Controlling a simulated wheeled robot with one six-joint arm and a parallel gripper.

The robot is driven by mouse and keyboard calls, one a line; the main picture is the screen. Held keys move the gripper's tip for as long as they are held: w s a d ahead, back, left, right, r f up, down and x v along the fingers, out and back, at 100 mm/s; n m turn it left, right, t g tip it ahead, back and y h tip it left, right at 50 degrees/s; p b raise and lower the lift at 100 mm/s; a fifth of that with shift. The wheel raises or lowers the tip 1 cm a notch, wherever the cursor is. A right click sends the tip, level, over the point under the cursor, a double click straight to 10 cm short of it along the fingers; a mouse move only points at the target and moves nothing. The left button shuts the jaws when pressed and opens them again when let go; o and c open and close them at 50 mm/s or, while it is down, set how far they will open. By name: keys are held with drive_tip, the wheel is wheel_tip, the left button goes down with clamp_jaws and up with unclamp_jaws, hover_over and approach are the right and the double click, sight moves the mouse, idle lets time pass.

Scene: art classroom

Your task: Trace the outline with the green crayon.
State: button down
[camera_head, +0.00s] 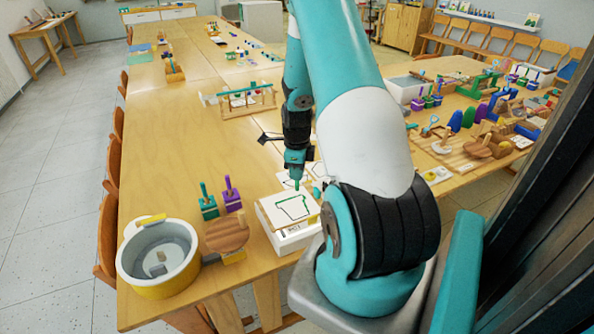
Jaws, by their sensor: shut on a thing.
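My gripper (295,172) is at the end of my arm, pointing down, shut on a green crayon (297,185). Only the lower part of the crayon shows below the jaws. The crayon tip is at or just above the far right part of a white sheet (272,212); I cannot tell whether it touches. The sheet lies on top of a white box (290,240) near the table's front edge. It bears a closed angular outline (292,208), dark in part and green along part of its line. My arm hides some of the area right of the sheet.
Left of the box are a round wooden piece (226,233), green (208,207) and purple (232,198) handled blocks, and a grey-and-yellow tub (158,257). A wooden rack (247,100) stands behind. Many tools crowd the right table. The table's left middle is clear.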

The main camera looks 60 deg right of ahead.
drive_tip(key=shift+f+b, duration=0.9)
drive_tip(key=shift+f, duration=0.5)
drive_tip(key=shift+r, duration=0.15)
idle(0.5)
drive_tip(key=shift+r+p, duration=1.85)
drive_tip(key=shift+r, duration=0.15)
drive_tip(key=shift+d+f, duration=0.1)
drive_tip(key=shift+f, duration=0.05)
drive_tip(key=shift+s+d+f+b, duration=0.4)
drive_tip(key=shift+s+d+f, duration=0.05)
drive_tip(key=shift+s+d, duration=0.15)
drive_tip(key=shift+f+b, duration=1.05)
drive_tip(key=shift+f, duration=0.5)
drive_tip(key=shift+r, duration=0.1)
